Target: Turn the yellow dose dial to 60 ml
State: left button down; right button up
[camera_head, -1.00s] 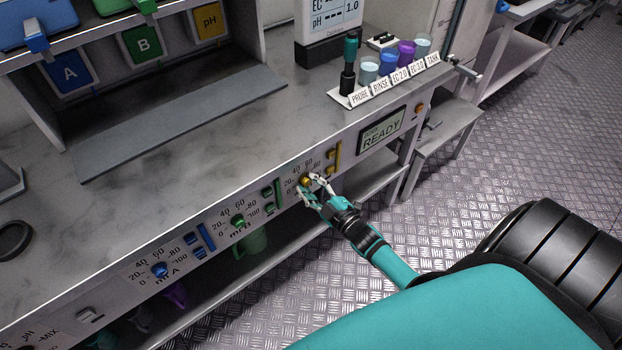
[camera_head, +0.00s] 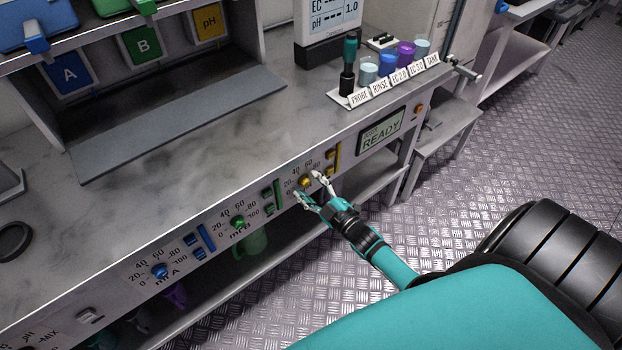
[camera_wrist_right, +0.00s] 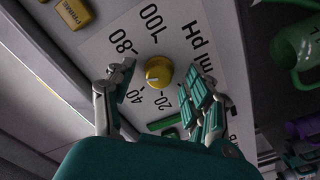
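The yellow dose dial (camera_head: 305,181) sits on the front panel of the bench, under the pH dose scale. In the wrist view gaps show between the dial and both fingers (camera_wrist_right: 160,68). The left finger hides the 60 label there. My left gripper is not in view.
Yellow buttons (camera_wrist_right: 74,13) sit beside the scale, near a display reading READY (camera_head: 381,132). A green dial (camera_head: 238,222) and a blue dial (camera_head: 160,271) are farther left on the panel. A green jug (camera_wrist_right: 296,45) stands below the panel.

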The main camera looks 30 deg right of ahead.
jog(key=shift+s, duration=0.1)
jog(key=s+d, duration=0.1)
jog(key=s, duration=1)
jog(key=shift+s, duration=0.4)
jog(key=s+a+f+m+g+h, duration=0.1)
jog(key=s+f+m+g, duration=0.15)
jog(key=f, duration=0.55)
jog(key=s+a+f+m+g, duration=0.1)
jog(key=s+a+f+g, duration=0.2)
jog(key=f, duration=0.5)
jog(key=s+f+m+g+h, duration=0.1)
jog(key=s+f+g, duration=0.25)
jog(key=f, duration=0.45)
jog(key=s+a+f+m+g, duration=0.1)
jog(key=s+a+f+g, duration=0.1)
jog(key=s+f, duration=0.2)
jog(key=s+a+f+m+g, duration=0.1)
jog(key=s+f, duration=0.4)
jog(key=s, duration=0.6)
jog(key=s+a+f+m+g, duration=0.1)
jog(key=s+a+f+g, duration=0.2)
jog(key=s+f+g, duration=0.2)
jog(key=s, duration=0.3)
jog(key=shift+s, duration=0.1)
